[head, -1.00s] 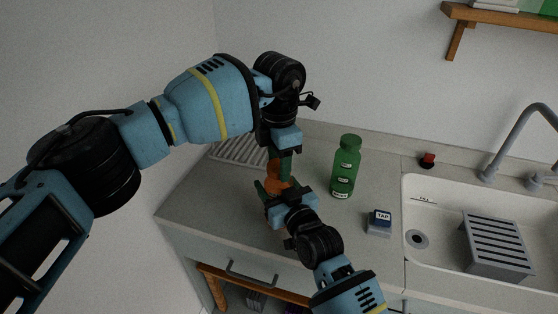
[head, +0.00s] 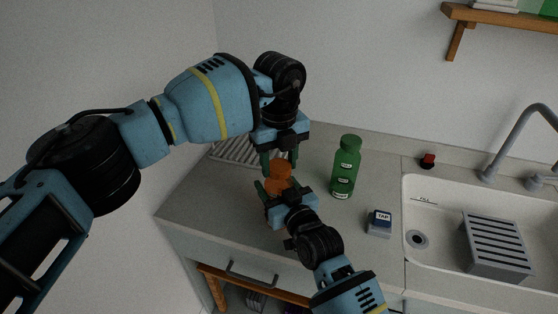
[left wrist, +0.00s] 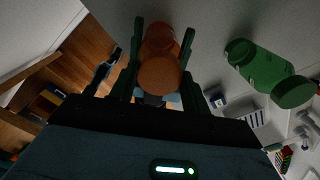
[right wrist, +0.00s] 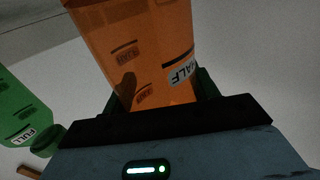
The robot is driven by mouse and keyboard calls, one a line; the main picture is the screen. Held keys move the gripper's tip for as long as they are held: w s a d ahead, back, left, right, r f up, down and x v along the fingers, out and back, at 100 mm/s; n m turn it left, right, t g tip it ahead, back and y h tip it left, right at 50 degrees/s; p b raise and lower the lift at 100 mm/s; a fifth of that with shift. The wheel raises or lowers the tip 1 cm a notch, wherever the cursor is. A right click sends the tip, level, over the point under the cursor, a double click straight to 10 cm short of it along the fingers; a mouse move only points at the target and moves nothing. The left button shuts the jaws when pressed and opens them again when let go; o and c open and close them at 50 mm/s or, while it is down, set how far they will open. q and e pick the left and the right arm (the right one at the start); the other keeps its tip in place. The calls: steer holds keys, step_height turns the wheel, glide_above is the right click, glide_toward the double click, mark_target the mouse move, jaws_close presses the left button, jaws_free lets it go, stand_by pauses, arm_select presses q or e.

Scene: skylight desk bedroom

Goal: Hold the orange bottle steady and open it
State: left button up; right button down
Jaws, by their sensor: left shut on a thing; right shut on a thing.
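The orange bottle (head: 277,184) stands upright near the left part of the counter, its lower body mostly hidden behind my right gripper. Its cap (head: 281,167), also orange, sits on top; in the left wrist view I look down on the cap (left wrist: 160,76). My left gripper (head: 280,164) comes from above and is shut on the cap, a finger on each side. My right gripper (head: 273,190) comes from the front and is shut on the bottle's body. In the right wrist view the see-through body (right wrist: 140,55) shows a HALF label between the fingers.
A green bottle (head: 345,168) stands close to the right of the grippers. A small block marked TAP (head: 379,223) lies nearer the sink (head: 450,196). A grey slatted rack (head: 497,247) stands in the sink. A ridged draining area (head: 232,150) lies behind left.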

mark_target(279, 165)
arm_select(q)
steer(key=n, duration=0.4)
steer(key=shift+n, duration=0.4)
arm_select(e)
steer(key=shift+f, duration=0.1)
arm_select(q)
steer(key=n, duration=0.4)
steer(key=shift+n, duration=0.3)
steer(key=shift+r, duration=0.25)
steer(key=shift+r, duration=0.75)
steer(key=shift+r, duration=0.25)
steer(key=shift+r, duration=1.9)
arm_select(e)
steer(key=shift+c, duration=1.8)
jaws_free()
